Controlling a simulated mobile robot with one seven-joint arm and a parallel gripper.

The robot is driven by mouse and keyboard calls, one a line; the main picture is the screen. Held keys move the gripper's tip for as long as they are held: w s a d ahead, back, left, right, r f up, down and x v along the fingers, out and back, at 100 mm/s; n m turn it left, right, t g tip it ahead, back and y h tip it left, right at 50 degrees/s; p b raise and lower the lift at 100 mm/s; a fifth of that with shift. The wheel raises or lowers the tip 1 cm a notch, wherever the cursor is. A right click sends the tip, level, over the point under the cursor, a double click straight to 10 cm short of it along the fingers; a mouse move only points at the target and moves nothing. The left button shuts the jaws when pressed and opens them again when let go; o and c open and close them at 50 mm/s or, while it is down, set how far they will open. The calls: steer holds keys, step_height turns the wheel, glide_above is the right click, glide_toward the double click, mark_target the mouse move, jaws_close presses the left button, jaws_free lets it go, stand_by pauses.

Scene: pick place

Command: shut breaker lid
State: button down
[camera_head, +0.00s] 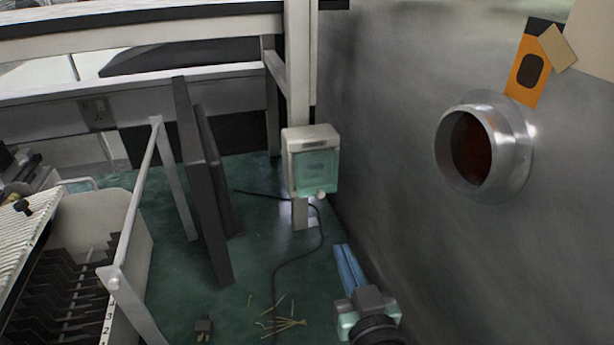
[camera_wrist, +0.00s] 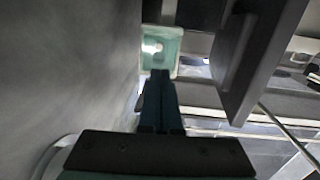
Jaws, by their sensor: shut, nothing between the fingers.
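The breaker box (camera_head: 299,146) is a pale grey box on a white post, beside the grey wall. Its lid (camera_head: 316,174) is a see-through green panel over the lower front; I cannot tell whether it is fully shut or slightly ajar. A round whitish knob shows at the box's lower right corner. In the wrist view the green lid (camera_wrist: 169,38) appears just beyond the fingertips, with a bright spot on it. My gripper (camera_head: 343,250) is below and right of the box in the head view, with its blue fingers together and empty. The fingers also show in the wrist view (camera_wrist: 160,75).
The grey wall (camera_head: 400,130) runs close along the right, with a metal pipe collar (camera_head: 490,150) sticking out. Dark upright panels (camera_head: 200,185) stand to the left.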

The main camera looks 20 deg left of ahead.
mark_target(320, 197)
steer(key=p+x, duration=0.1)
steer(key=x, duration=1.2)
steer(key=shift+w+a+r+p, duration=0.1)
steer(key=shift+w+p, duration=0.2)
steer(key=shift+p, duration=0.1)
steer(key=w+f+t+b, duration=0.1)
steer(key=b, duration=0.7)
steer(key=shift+w+a+f+y, duration=0.1)
steer(key=shift+a+y, duration=0.2)
steer(key=shift+a, duration=0.05)
steer(key=b, duration=0.2)
steer(key=shift+b, duration=0.3)
steer(key=shift+a+r+t+b, duration=0.2)
steer(key=shift+r+t+b, duration=0.2)
steer(key=shift+r, duration=0.05)
